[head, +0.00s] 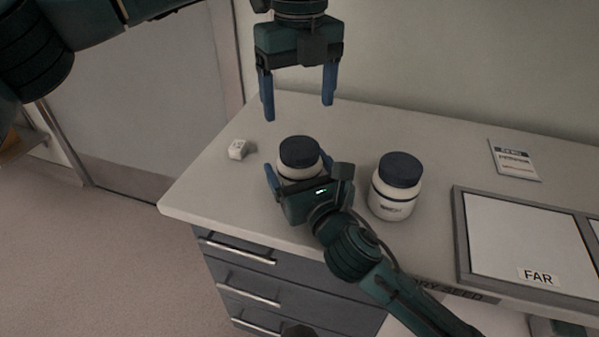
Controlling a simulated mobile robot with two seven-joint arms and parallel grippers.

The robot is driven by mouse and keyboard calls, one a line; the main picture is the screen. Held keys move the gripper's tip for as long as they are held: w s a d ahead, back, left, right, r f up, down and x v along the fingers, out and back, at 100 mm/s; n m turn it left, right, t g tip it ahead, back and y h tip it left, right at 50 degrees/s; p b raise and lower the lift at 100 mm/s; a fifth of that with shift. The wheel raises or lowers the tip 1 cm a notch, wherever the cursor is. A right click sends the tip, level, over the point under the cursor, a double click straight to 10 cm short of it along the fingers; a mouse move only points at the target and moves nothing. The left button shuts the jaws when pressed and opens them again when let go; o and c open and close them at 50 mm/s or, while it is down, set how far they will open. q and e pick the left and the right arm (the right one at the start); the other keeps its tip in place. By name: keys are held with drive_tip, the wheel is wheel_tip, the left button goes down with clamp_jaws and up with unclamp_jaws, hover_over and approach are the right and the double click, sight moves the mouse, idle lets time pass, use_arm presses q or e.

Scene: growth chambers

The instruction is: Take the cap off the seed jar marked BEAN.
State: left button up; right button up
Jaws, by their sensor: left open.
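Two white jars with dark caps stand upright on the counter. The left jar (285,173) has its dark cap (299,152) on, and my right gripper hides its label. The right jar (393,199) has its cap (400,169) on too; its label is too small to read. I cannot tell which one is marked BEAN. My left gripper (298,108) is open and empty, pointing down above the left jar, apart from its cap. My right gripper (299,172) reaches in from the front, its fingers on either side of the left jar's body, shut on it.
A small white block (237,149) lies left of the jars. A framed tray (459,245) with a FAR label is at right, and a printed card (514,159) lies behind it. The counter (210,183) ends at the left; drawers (262,290) are below.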

sight(299, 146)
drive_tip(key=c, duration=1.4)
use_arm(q)
drive_tip(key=shift+m, duration=0.8)
use_arm(e)
drive_tip(key=shift+c, duration=1.2)
use_arm(q)
drive_tip(key=m, duration=0.3)
drive_tip(key=shift+m, duration=0.3)
drive_tip(key=m, duration=0.8)
drive_tip(key=shift+m, duration=0.3)
drive_tip(key=m, duration=0.8)
drive_tip(key=shift+m, duration=0.3)
drive_tip(key=m, duration=1.2)
drive_tip(key=shift+m, duration=0.3)
drive_tip(key=m, duration=0.5)
drive_tip(key=shift+f+m, duration=0.3)
drive_tip(key=shift+f, duration=3.7)
